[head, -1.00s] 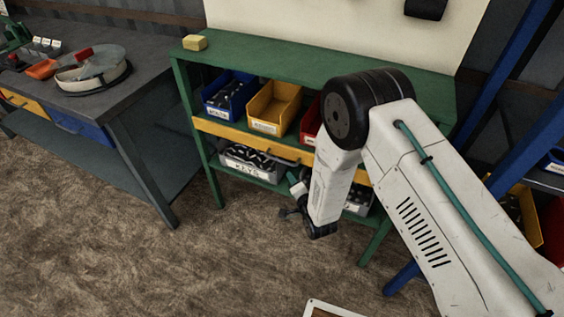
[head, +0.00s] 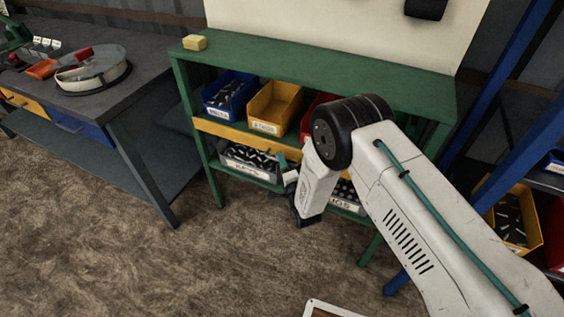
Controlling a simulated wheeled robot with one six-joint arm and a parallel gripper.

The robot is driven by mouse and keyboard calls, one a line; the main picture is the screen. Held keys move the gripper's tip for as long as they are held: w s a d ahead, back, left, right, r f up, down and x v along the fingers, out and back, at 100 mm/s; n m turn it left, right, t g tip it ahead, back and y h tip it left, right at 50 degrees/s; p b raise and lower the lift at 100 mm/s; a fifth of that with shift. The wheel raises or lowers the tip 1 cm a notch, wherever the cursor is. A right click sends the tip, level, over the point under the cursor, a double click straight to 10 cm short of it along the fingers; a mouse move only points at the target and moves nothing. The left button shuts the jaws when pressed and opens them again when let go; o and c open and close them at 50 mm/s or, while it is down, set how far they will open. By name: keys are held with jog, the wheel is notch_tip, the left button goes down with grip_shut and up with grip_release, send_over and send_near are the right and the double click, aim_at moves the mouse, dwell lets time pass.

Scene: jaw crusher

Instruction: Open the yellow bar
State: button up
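The yellow bar (head: 240,137) runs across the front of the green workbench (head: 300,58), just under the shelf with the bins. Its left part shows, and my arm covers its right part. My gripper (head: 284,174) is at the end of the white wrist, in front of the lower shelf and a little below the bar. It is small and partly hidden by the wrist, so I cannot see whether its fingers are apart or touch the bar.
Blue (head: 230,94), yellow (head: 274,105) and red (head: 318,112) bins stand above the bar. A bin of dark parts (head: 250,160) sits on the lower shelf. A grey table (head: 110,105) stands at left. A blue post (head: 500,80) rises at right. Open floor lies in front.

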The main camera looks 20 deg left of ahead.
jog(key=shift+w, duration=0.1)
grip_shut()
jog(key=shift+w+f+n+g+y, duration=0.1)
jog(key=shift+f+n+g+y, duration=0.9)
jog(key=shift+n+g+y, duration=2.2)
jog(key=shift+w+f+n+g+y, duration=0.1)
jog(key=shift+f+n+g+y, duration=1.1)
jog(key=shift+n, duration=3.95)
jog(key=shift+w+f+n+g+y, duration=0.1)
jog(key=shift+f+n+g+y, duration=0.65)
jog(key=shift+n+g+y, duration=2.45)
jog(key=shift+n+t+h, duration=0.5)
jog(key=shift+n+t, duration=0.6)
jog(key=shift+n, duration=0.15)
